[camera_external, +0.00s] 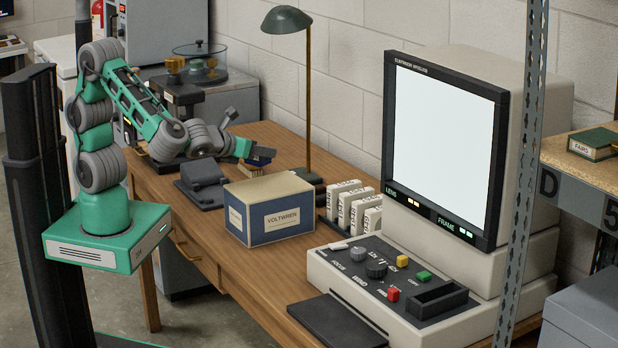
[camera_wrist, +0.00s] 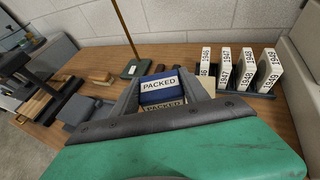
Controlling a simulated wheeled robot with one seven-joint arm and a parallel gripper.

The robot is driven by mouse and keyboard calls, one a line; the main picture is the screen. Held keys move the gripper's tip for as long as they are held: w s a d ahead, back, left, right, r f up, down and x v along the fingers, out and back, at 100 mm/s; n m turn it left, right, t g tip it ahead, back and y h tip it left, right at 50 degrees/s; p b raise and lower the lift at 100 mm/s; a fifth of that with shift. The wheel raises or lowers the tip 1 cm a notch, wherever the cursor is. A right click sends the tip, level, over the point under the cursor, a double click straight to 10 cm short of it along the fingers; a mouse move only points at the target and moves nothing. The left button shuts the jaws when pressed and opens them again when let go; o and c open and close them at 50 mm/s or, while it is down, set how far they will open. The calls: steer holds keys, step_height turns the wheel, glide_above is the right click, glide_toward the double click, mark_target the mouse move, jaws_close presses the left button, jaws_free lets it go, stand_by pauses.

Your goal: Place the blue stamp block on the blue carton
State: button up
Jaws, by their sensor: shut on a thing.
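The blue stamp block (camera_wrist: 159,82) with a white PACKED label is between the fingers of my gripper (camera_wrist: 162,75) in the wrist view. A second PACKED label shows just below it; I cannot tell whether it is on the same block. In the external view my gripper (camera_external: 258,151) is shut on the blue block (camera_external: 259,160), behind the carton. The blue carton (camera_external: 282,233), with cream top and VOLTWREN label, stands closed on the wooden desk in front of the gripper. No carton shows in the wrist view. Whether the block touches anything below is unclear.
A green desk lamp (camera_external: 287,20) stands just right of the gripper. Numbered white boxes (camera_external: 343,199) stand in a rack right of the carton. A large viewer (camera_external: 445,150) with a control panel fills the right. A dark grey device (camera_external: 203,184) sits left of the carton.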

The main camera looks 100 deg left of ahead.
mark_target(267, 161)
steer(key=w+f, duration=0.1)
steer(key=w+a+f, duration=0.1)
steer(key=f, duration=0.1)
steer(key=shift+w+f, duration=0.1)
steer(key=shift+w, duration=0.05)
steer(key=shift+w+f+b, duration=0.1)
steer(key=shift+f+b, duration=0.5)
steer(key=shift+f, duration=0.85)
steer(key=shift+f, duration=0.1)
steer(key=o, duration=1.4)
steer(key=p+v, duration=0.2)
steer(key=v, duration=1)
